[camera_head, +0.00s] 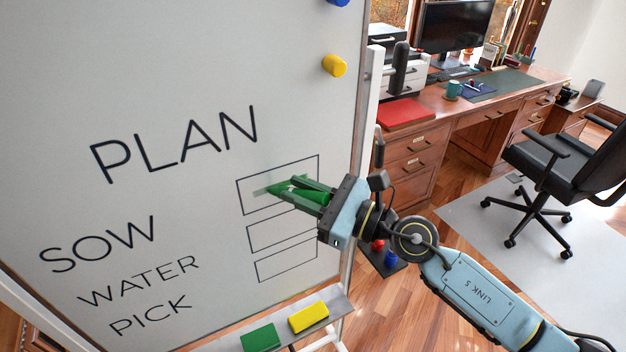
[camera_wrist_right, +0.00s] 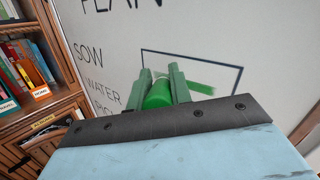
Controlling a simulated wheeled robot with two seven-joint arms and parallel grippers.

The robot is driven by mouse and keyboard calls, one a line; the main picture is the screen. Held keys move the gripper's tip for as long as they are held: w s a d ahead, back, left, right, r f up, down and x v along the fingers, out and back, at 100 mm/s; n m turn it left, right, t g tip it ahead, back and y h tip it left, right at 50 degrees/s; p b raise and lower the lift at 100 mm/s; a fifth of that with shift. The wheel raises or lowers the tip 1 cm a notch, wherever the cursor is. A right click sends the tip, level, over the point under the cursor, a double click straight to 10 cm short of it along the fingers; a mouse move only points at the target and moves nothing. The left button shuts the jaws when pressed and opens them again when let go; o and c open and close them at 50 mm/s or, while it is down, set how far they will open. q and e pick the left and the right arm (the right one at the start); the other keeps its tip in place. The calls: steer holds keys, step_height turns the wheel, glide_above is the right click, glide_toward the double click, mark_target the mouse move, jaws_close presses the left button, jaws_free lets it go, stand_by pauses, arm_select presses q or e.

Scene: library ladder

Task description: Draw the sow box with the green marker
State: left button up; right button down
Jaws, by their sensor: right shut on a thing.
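The whiteboard (camera_head: 180,60) carries the words PLAN, SOW, WATER and PICK, with three outlined boxes in a column at right. The top box, the sow box (camera_head: 250,180), has a green stroke (camera_head: 262,191) inside it; the stroke also shows in the right wrist view (camera_wrist_right: 201,89). My right gripper (camera_head: 291,187) is shut on the green marker (camera_wrist_right: 158,94) in front of this box. The marker's tip is hidden in the wrist view, and I cannot tell whether it touches the board. My left gripper is not in view.
The tray below the board holds a green block (camera_head: 260,338) and a yellow block (camera_head: 308,317). A yellow magnet (camera_head: 335,66) is high on the board. A desk (camera_head: 410,165) and black chair (camera_head: 565,155) stand to the right. A bookshelf (camera_wrist_right: 30,75) shows in the wrist view.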

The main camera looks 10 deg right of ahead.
steer(key=a+p, duration=0.1)
steer(key=s+a+p, duration=0.1)
steer(key=a, duration=0.1)
steer(key=shift+a, duration=0.1)
stand_by(0.3)
steer(key=s+d+p, duration=0.1)
steer(key=s+d, duration=0.1)
steer(key=s, duration=0.3)
steer(key=shift+s, duration=0.4)
steer(key=s, duration=0.3)
steer(key=shift+d, duration=0.4)
